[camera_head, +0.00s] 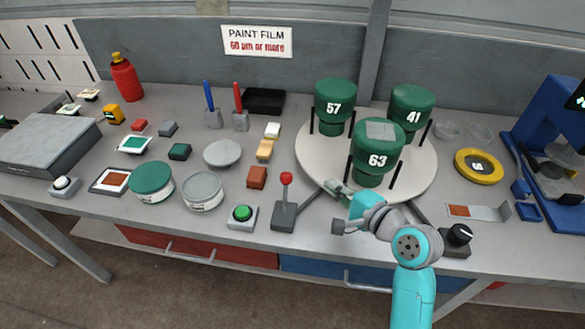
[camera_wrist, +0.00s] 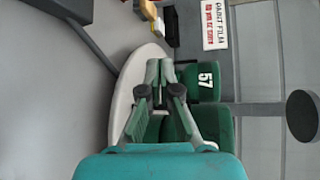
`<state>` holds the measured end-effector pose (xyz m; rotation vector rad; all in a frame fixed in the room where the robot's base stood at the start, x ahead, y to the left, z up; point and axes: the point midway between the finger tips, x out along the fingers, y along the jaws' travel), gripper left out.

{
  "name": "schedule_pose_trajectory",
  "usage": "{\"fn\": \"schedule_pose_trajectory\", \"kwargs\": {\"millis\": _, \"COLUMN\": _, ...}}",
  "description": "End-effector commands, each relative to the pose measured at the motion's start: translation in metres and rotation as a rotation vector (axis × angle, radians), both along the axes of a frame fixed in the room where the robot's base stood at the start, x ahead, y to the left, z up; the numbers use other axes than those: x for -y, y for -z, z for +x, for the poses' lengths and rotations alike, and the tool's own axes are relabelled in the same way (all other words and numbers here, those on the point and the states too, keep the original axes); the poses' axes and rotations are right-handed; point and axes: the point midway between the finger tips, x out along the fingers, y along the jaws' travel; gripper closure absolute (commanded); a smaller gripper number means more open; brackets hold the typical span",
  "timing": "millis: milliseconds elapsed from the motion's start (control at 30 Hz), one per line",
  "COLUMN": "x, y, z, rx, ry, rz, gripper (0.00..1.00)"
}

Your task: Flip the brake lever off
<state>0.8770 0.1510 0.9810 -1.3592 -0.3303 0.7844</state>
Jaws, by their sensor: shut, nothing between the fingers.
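The brake lever (camera_head: 285,194) has a red ball knob on a thin grey stem. It stands roughly upright on a grey base near the front edge of the bench in the head view. I cannot tell from its pose which way it is set. My gripper (camera_head: 331,184) is to the right of the lever, apart from it, at the front left of the round white turntable (camera_head: 312,150). In the wrist view my gripper (camera_wrist: 160,66) has its fingertips together with nothing between them. The lever is not visible in the wrist view.
Green cylinders marked 57 (camera_head: 335,92), 41 (camera_head: 410,100) and 63 (camera_head: 376,160) stand on the turntable, close to my gripper. A green push button (camera_head: 242,213) is left of the lever. A black knob (camera_head: 458,236) is at the front right.

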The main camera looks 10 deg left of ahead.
Motion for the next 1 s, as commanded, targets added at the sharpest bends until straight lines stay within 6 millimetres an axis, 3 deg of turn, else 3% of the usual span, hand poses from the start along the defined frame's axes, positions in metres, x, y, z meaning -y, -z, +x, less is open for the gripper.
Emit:
{"fn": "schedule_pose_trajectory", "kwargs": {"millis": 367, "x": -0.006, "y": 0.002, "z": 0.006, "rx": 0.001, "ry": 0.0, "rz": -0.001, "gripper": 1.0}}
{"fn": "schedule_pose_trajectory", "kwargs": {"millis": 800, "x": -0.053, "y": 0.018, "z": 0.056, "rx": 0.0, "ry": -0.001, "rz": -0.001, "gripper": 1.0}}
{"fn": "schedule_pose_trajectory", "kwargs": {"millis": 1000, "x": -0.07, "y": 0.022, "z": 0.069, "rx": 0.001, "ry": -0.001, "rz": -0.001, "gripper": 1.0}}
